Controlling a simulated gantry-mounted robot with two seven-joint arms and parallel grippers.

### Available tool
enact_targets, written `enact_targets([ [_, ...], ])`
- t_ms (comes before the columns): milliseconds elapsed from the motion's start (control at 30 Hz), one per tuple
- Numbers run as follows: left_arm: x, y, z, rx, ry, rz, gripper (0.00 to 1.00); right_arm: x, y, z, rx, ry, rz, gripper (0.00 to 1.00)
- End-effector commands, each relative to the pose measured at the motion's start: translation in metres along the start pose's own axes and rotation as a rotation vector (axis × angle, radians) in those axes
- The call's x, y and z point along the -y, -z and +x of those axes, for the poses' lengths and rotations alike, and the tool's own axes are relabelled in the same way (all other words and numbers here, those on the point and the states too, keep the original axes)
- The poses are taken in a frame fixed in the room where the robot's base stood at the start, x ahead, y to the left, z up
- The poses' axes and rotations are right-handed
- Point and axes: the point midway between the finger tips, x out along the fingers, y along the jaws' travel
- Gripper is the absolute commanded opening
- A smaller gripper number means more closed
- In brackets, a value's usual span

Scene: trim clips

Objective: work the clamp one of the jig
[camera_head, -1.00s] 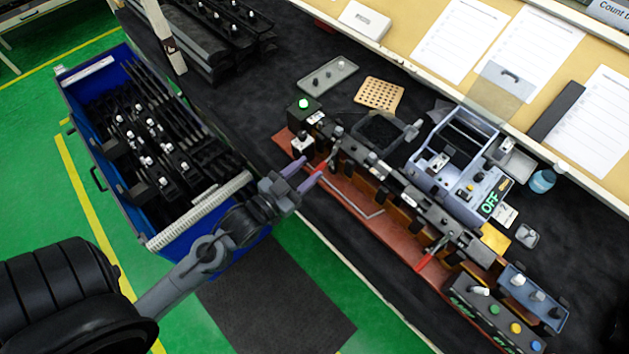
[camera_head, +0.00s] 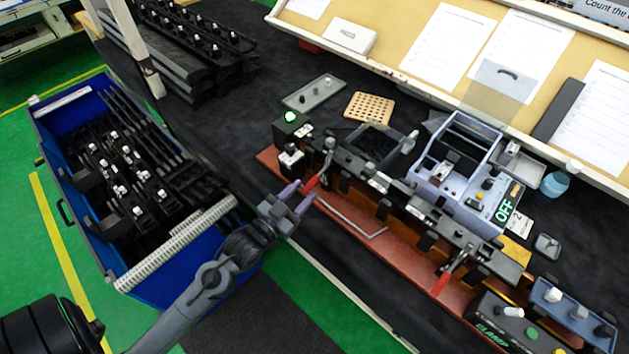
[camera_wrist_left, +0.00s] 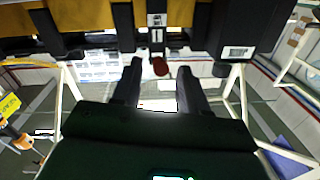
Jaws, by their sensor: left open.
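The jig (camera_head: 415,205) is a long dark rail on a reddish-brown base along the bench edge. A clamp with a red handle (camera_head: 311,184) is near its left end. My left gripper (camera_head: 299,197), with purplish fingertips, is open at the tip of this handle. In the left wrist view the red handle end (camera_wrist_left: 160,66) shows between the two spread fingers (camera_wrist_left: 160,78), with gaps on both sides. A second clamp with a red handle (camera_head: 440,284) is farther right on the jig. My right gripper is not in view.
A blue bin (camera_head: 75,235) of dark trim parts stands left of the bench. A grey device reading OFF (camera_head: 470,205) is behind the jig. A button box (camera_head: 505,330) is at the lower right. A bent metal rod (camera_head: 350,222) lies along the jig's base.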

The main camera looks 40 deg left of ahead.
Motion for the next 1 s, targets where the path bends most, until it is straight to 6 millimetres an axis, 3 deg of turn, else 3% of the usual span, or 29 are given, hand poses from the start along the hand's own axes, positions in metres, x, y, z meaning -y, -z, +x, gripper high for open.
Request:
enact_targets([
  [200, 0.000, 0.001, 0.033, -0.003, -0.001, 0.000, 0.43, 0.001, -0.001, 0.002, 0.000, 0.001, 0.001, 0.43],
  [400, 0.000, 0.000, 0.051, 0.000, -0.001, 0.000, 0.43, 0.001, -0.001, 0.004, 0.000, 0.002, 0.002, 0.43],
  [833, 0.000, 0.000, 0.057, 0.000, -0.001, 0.001, 0.43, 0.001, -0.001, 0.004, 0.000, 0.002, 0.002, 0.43],
  [1000, 0.000, 0.000, 0.057, 0.000, -0.001, 0.001, 0.17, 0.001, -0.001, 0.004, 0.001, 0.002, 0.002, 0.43],
])
